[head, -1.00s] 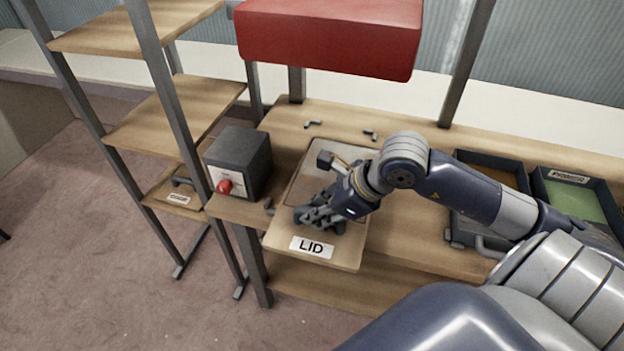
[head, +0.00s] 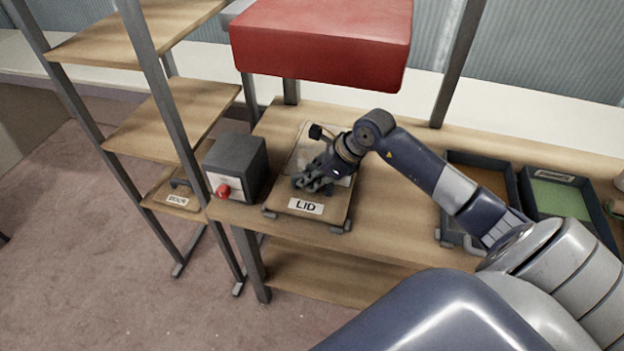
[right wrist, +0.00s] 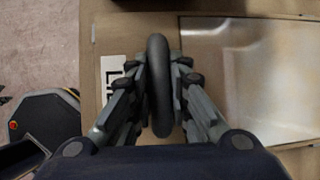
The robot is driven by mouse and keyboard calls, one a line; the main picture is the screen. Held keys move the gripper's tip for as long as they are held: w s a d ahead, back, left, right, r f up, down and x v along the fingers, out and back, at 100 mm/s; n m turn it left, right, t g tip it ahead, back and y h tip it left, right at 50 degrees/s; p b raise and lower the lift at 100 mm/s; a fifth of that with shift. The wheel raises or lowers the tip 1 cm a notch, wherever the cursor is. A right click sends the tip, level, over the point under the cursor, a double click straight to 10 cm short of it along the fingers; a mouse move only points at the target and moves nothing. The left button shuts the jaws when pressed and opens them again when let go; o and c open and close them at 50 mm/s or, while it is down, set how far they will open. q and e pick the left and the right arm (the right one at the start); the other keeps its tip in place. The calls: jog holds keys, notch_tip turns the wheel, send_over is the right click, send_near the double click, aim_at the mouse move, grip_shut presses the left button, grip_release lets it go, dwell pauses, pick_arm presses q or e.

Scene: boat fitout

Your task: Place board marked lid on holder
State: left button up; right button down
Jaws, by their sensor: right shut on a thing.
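The wooden board marked LID (head: 306,207) lies at the left end of the workbench. It has a white label near its front edge and a pale glossy panel, which also shows in the right wrist view (right wrist: 250,75). Small grey corner brackets of the holder (head: 341,228) show at the board's front corners. The board looks flat between them; whether it is fully seated I cannot tell. My right gripper (head: 312,183) is over the board, shut on its dark rounded handle (right wrist: 158,85). The holder's far brackets are not clearly visible. My left gripper is not in view.
A dark box with a red knob (head: 238,168) stands just left of the board. A red block-shaped unit (head: 320,45) hangs above the bench's back. Dark trays (head: 560,200) sit at the right. A shelf rack (head: 170,115) stands left. Bench between board and trays is clear.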

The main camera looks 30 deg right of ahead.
jog(key=shift+f, duration=0.7)
jog(key=c, duration=1.5)
grip_release()
jog(key=shift+f, duration=0.15)
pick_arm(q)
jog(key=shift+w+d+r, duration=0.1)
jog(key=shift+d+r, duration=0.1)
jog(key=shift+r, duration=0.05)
pick_arm(e)
jog(key=shift+s+d+r, duration=0.15)
jog(key=shift+r, duration=0.1)
jog(key=b+v, duration=0.1)
jog(key=v, duration=0.3)
jog(key=shift+s+d+r, duration=0.1)
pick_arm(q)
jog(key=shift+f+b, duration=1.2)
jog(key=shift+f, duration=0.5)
pick_arm(e)
jog(key=shift+s+d+r, duration=0.1)
jog(key=shift+s+d, duration=0.95)
jog(key=shift+s, duration=0.65)
jog(key=shift+s+d, duration=1.1)
jog(key=shift+s, duration=0.55)
jog(key=shift+s+d+r, duration=0.1)
jog(key=shift+s+d, duration=0.95)
jog(key=shift+s, duration=0.65)
